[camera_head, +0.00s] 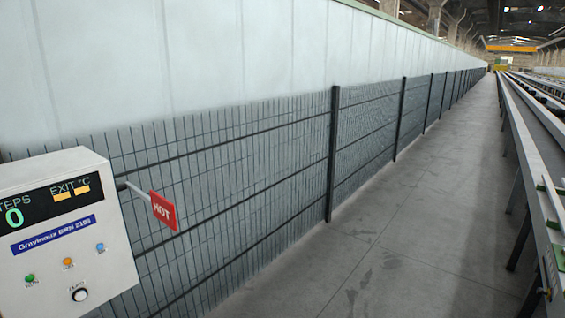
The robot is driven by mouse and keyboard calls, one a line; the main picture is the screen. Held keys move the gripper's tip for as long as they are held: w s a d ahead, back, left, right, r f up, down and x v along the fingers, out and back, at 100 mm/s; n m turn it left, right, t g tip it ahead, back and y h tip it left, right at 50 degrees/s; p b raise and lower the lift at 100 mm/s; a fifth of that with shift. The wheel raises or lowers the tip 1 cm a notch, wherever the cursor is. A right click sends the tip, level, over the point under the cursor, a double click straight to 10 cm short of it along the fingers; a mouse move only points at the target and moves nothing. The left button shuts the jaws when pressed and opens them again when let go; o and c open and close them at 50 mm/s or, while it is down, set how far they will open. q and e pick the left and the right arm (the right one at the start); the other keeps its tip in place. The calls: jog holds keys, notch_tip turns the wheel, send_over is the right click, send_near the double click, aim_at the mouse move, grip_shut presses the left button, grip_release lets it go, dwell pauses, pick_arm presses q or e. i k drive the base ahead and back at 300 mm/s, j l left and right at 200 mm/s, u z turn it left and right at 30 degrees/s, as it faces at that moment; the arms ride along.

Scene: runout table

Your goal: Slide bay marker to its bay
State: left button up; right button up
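The runout table (535,150) runs along the right side of the view into the distance, cut off by the right edge. I cannot make out a bay marker for certain. Pale bars with small green parts (541,188) show on the table's near section, too small and cut off to identify. Neither of my grippers is in view.
A grey control box (68,250) with a lit display stands at the lower left. A red HOT sign (163,211) sticks out from it on a rod. A dark mesh fence (260,170) runs along the left. The concrete walkway (390,240) between fence and table is clear.

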aim_at(539, 291)
jog(key=j+z, duration=0.4)
jog(key=z, duration=1.15)
jog(key=i+l+z, duration=0.1)
jog(key=z, duration=0.25)
jog(key=i+l+z, duration=0.1)
jog(key=z, duration=0.25)
